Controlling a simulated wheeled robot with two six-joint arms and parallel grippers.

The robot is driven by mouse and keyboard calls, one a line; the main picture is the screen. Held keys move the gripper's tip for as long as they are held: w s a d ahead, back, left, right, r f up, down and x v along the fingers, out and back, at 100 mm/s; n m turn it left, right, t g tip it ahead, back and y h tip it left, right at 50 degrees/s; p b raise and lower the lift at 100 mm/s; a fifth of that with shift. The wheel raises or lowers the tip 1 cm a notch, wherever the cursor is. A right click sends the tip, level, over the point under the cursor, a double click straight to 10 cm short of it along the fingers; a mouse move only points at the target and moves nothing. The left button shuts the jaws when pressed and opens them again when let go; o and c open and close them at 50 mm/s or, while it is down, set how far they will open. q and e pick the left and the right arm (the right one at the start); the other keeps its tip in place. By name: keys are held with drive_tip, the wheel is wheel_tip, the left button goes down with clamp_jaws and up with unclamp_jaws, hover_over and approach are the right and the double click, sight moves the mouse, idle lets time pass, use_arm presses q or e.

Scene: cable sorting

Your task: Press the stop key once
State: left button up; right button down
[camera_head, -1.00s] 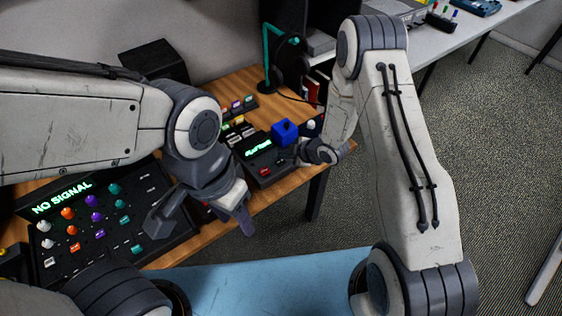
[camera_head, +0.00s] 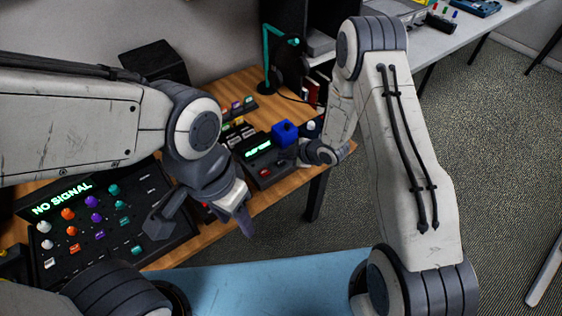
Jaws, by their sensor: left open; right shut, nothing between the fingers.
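A small dark device (camera_head: 253,146) with a lit green display stands near the right end of the wooden desk. A red key (camera_head: 264,172) shows on its front part; its label is too small to read, so I cannot tell if it is the stop key. My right gripper (camera_head: 285,156) is shut and empty, with its dark tip at the right front of the device. The tip covers part of the keys there, and I cannot tell whether it touches one. My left gripper (camera_head: 200,225) is open and empty, between the large panel and the device.
A large black panel (camera_head: 120,240) with coloured knobs and a "NO SIGNAL" display lies at left. A blue cube-shaped object (camera_head: 285,132) stands behind the small device. A teal lamp (camera_head: 267,62) stands at the back. Open floor lies right of the desk.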

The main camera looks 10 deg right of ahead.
sight(284, 164)
idle(0.7)
drive_tip(key=shift+f+b, duration=0.4)
drive_tip(key=shift+b, duration=0.1)
drive_tip(key=shift+f+b, duration=0.35)
drive_tip(key=shift+f, duration=0.05)
idle(0.3)
idle(0.3)
drive_tip(key=shift+r+p, duration=0.55)
drive_tip(key=shift+r, duration=0.25)
wheel_tip(284, 164, up, 5)
drive_tip(key=p, duration=0.3)
drive_tip(key=shift+p, duration=0.35)
idle(0.4)
